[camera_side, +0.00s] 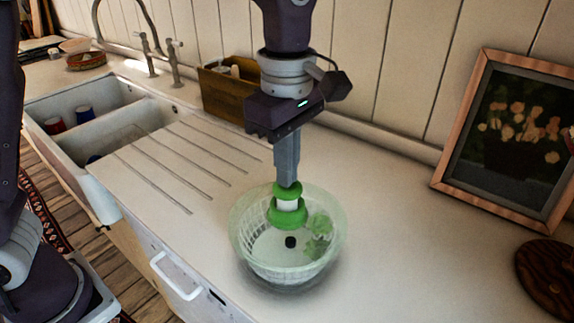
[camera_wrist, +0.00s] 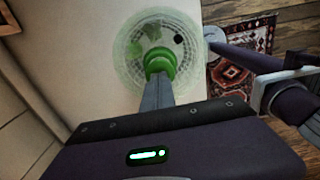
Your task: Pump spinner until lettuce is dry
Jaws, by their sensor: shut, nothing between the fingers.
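The salad spinner (camera_side: 243,254) stands on the white counter, with a clear bowl and a see-through lid or basket. Its green pump knob (camera_side: 288,213) with a white shaft rises at the centre. Pieces of green lettuce (camera_side: 318,235) show inside at the right. My gripper (camera_side: 288,182) is shut and empty, pointing straight down, with its fingertips at the top of the knob; I cannot tell how firmly they touch. The wrist view shows the spinner (camera_wrist: 122,62), the green knob (camera_wrist: 160,62) just past my fingertips (camera_wrist: 158,80), and lettuce (camera_wrist: 150,30) inside.
Left of the spinner is a grooved drainboard (camera_side: 190,165) and a double sink (camera_side: 75,125) with cups in it. A wooden caddy (camera_side: 222,95) stands by the wall. A framed flower picture (camera_side: 480,190) and a round wooden board (camera_side: 545,275) are at the right. The counter between is clear.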

